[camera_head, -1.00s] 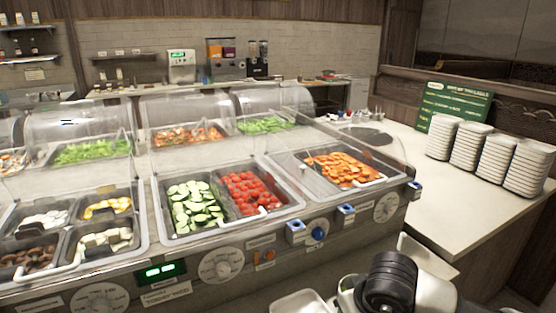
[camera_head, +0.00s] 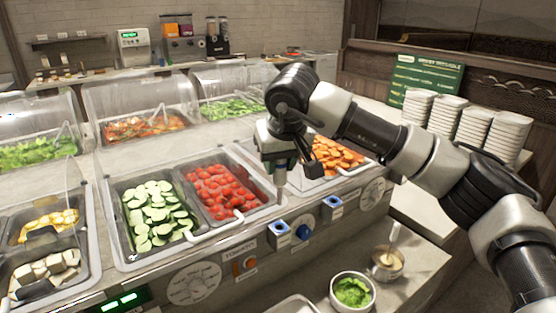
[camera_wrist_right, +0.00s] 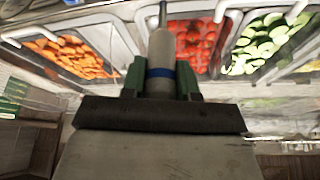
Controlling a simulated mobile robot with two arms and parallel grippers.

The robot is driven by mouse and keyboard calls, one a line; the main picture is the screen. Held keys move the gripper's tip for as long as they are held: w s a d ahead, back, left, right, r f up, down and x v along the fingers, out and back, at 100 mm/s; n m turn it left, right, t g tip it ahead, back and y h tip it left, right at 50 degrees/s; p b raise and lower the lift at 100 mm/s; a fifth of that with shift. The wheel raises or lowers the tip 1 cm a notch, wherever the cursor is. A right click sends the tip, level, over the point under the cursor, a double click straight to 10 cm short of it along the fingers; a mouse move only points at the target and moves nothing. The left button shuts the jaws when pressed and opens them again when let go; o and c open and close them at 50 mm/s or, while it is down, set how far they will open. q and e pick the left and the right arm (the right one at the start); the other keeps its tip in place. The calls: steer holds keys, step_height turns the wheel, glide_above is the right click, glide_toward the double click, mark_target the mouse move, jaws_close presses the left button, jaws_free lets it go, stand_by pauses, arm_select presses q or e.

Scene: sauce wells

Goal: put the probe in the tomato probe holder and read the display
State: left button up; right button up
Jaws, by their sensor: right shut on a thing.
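My right gripper (camera_head: 283,163) hangs above the front edge of the counter, beside the tomato pan (camera_head: 222,190). In the right wrist view its jaws (camera_wrist_right: 161,82) are shut on the probe (camera_wrist_right: 161,50), which has a grey handle, a blue band and a thin metal tip. Two blue square holders are on the counter front, a nearer one (camera_head: 279,228) and a farther one (camera_head: 332,203); their labels are too small to read. The probe is above the nearer holder and apart from it. A green lit display (camera_head: 122,302) is at the bottom left, its digits unclear. My left gripper is out of view.
A blue knob (camera_head: 303,232) sits between the holders, and an orange switch (camera_head: 244,264) is left of them. A bowl of green food (camera_head: 352,292) and a cup with a spoon (camera_head: 386,262) stand on the lower ledge. Clear sneeze guards cover the back pans. Plate stacks (camera_head: 473,125) are at right.

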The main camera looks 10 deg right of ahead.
mark_target(280, 200)
step_height(280, 200, down, 4)
steer(key=shift+w+r+b, duration=0.1)
steer(key=shift+r+b, duration=0.1)
steer(key=shift+b, duration=1)
steer(key=shift+f+b, duration=0.55)
steer(key=shift+f, duration=0.3)
steer(key=shift+f, duration=0.3)
steer(key=shift+f+b, duration=1.8)
steer(key=shift+f, duration=0.7)
steer(key=shift+r, duration=0.1)
stand_by(2.8)
